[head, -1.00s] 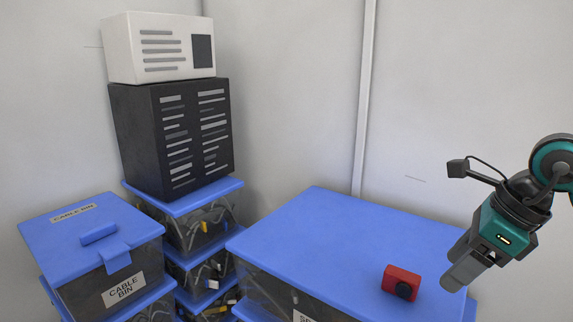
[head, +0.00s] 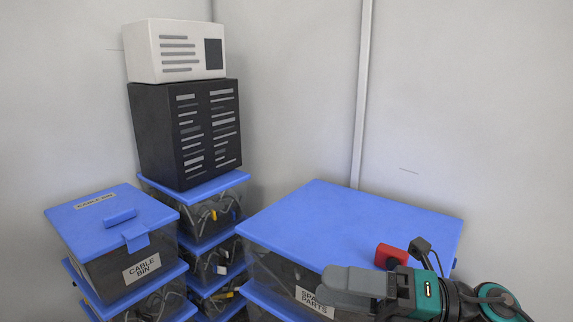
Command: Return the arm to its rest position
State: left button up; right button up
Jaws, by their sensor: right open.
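My right arm comes in from the lower right of the head view. Its gripper (head: 335,288) points left, in front of the spare parts bin (head: 350,215) with the blue lid. The jaws are open and nothing shows between them. A red box-shaped item (head: 391,257) rests on that lid near its front right, behind my right gripper and partly hidden by it. My left gripper is not in view.
A cable bin (head: 120,245) with a blue lid stands at the left on another bin. Behind it, stacked clear bins (head: 210,235) carry a black box (head: 186,135) and a white box (head: 175,50). Grey walls close off the back.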

jog(key=w+d+f+m+t+h, duration=0.25)
jog(key=f+m+t+h, duration=0.45)
jog(key=m, duration=0.6)
jog(key=w+d+f+m+t+h, duration=0.1)
jog(key=d+f+m+t+h, duration=0.35)
jog(key=m+t, duration=0.65)
jog(key=s+f+m+g+h, duration=0.2)
jog(key=s+f+m+g, duration=0.35)
jog(key=f, duration=0.35)
jog(key=s+f+m+g+h, duration=0.3)
jog(key=s+f+m+g, duration=0.2)
jog(key=f+m, duration=0.3)
pick_arm(q)
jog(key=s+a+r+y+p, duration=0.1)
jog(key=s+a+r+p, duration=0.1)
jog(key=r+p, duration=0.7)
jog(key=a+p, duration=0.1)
jog(key=p, duration=0.4)
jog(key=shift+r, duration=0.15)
pick_arm(e)
jog(key=s+d+r, duration=0.2)
jog(key=d+r, duration=0.1)
jog(key=r, duration=0.5)
jog(key=shift+d+r+h, duration=0.25)
jog(key=shift+d+h, duration=0.1)
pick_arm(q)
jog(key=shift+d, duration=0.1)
pick_arm(e)
jog(key=shift+n, duration=0.25)
jog(key=shift+c, duration=0.2)
